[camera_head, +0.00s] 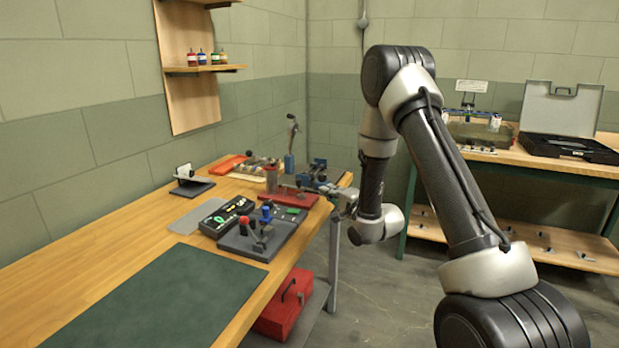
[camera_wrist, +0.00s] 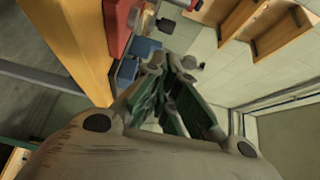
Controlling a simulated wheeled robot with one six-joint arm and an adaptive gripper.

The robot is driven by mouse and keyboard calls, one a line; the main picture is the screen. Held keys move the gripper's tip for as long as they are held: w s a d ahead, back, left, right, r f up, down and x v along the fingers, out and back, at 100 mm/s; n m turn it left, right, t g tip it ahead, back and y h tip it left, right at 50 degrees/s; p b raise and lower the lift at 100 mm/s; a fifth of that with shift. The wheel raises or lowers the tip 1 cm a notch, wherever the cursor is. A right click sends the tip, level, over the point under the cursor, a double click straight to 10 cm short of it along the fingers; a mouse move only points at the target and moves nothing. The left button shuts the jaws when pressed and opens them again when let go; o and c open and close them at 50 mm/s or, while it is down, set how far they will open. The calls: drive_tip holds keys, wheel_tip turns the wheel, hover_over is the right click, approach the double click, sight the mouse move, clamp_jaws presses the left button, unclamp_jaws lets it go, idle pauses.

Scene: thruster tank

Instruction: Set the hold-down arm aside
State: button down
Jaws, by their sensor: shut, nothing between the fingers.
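My gripper (camera_head: 338,198) is at the bench's far right edge, pointing left, close to a red plate (camera_head: 288,198). It is shut and empty. Its fingers (camera_wrist: 172,68) also show in the wrist view, brought together at the tips. A dark grey fixture (camera_head: 238,243) with a red-knobbed and a blue-knobbed upright stands on the bench, left of and nearer than my gripper. I cannot tell for certain which part is the hold-down arm; small metal parts (camera_head: 262,236) on this fixture are too small to make out.
The wooden bench (camera_head: 110,240) carries a green mat (camera_head: 165,300), a black case (camera_head: 228,215) and a blue vise (camera_head: 312,178) near my gripper. A red toolbox (camera_head: 288,303) is below. A second bench (camera_head: 545,165) stands at the back right. The mat is clear.

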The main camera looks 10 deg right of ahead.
drive_tip(key=shift+w+f, duration=0.15)
drive_tip(key=shift+f, duration=0.05)
drive_tip(key=x, duration=1)
drive_tip(key=shift+a+r, duration=0.1)
idle(0.4)
drive_tip(key=shift+s+a+m+t+h, duration=0.1)
drive_tip(key=shift+s+m+t+h, duration=0.2)
drive_tip(key=shift+m+h, duration=0.2)
